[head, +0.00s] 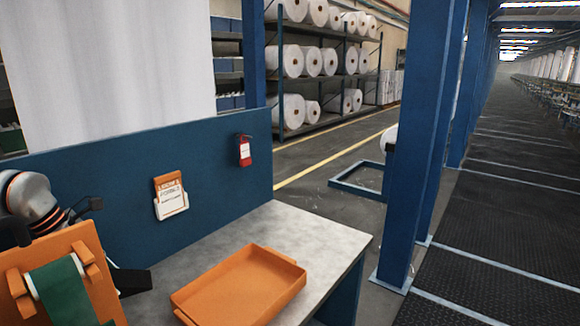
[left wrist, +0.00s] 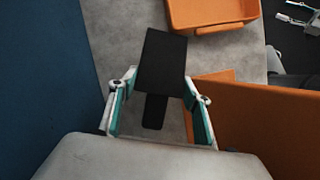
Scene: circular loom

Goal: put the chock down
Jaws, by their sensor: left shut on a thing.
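The chock (left wrist: 160,62) is a black block with a dark narrower part between the fingers in the left wrist view. My left gripper (left wrist: 160,88) is shut on it, one teal-lined finger on each side. In the head view the dark chock (head: 132,281) shows at the lower left, low over the grey bench (head: 325,232) and partly behind an orange stand. I cannot tell whether it touches the bench. The stand hides most of my left gripper there. My right gripper (left wrist: 299,20) appears partly at the top right of the left wrist view, its opening unclear.
The orange stand (head: 92,245) with a green band is close beside my left gripper. An empty-looking orange tray (head: 280,256) lies on the bench to the right. A blue panel (head: 115,185) borders the bench's back. Bare bench lies between chock and tray.

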